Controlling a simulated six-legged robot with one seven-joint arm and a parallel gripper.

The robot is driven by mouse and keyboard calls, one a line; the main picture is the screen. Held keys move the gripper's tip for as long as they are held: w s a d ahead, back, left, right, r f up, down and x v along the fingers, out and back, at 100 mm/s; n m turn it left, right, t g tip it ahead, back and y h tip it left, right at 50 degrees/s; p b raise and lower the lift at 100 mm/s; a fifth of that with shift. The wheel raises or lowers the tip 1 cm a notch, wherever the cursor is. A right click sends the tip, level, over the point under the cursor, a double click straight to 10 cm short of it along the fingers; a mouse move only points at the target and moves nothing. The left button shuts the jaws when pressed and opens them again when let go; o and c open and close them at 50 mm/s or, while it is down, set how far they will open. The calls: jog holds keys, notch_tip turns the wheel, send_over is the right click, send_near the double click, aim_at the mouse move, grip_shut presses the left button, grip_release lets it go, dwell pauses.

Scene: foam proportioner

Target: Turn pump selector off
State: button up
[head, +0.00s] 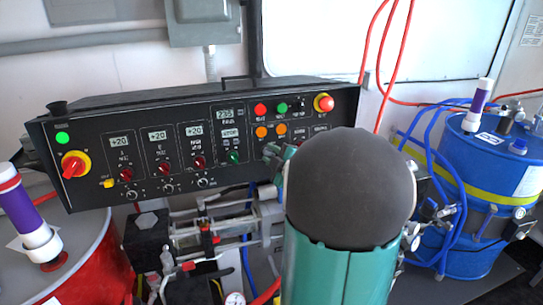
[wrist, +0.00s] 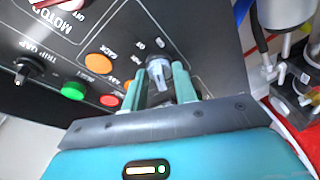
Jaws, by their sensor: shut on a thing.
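The pump selector (wrist: 158,70), a grey pointer knob on the black control panel, shows between the fingertips of my gripper (wrist: 160,84) in the wrist view. The two teal fingers stand on either side of it, and my gripper is shut on it. Small white labels lie around the knob, too small to read surely. The knob's narrow end points toward the gripper's palm. In the head view, the control panel (head: 100,150) spans the middle, but my arm hides the pump selector and most of the gripper.
Near the knob are an orange button (wrist: 98,64), a green button (wrist: 73,90) and a red button (wrist: 110,100). A red drum (head: 95,270) and a blue drum (head: 487,175) with hoses flank the panel.

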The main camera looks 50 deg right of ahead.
jog(key=n+g+y, duration=0.1)
jog(key=n, duration=0.3)
jog(key=shift+r+n, duration=0.1)
jog(key=shift+n, duration=0.3)
dwell(0.4)
jog(key=o, duration=0.6)
jog(key=v, duration=1.3)
jog(key=shift+s+a+r, duration=0.1)
jog(key=shift+s, duration=0.3)
jog(key=shift+w, duration=0.1)
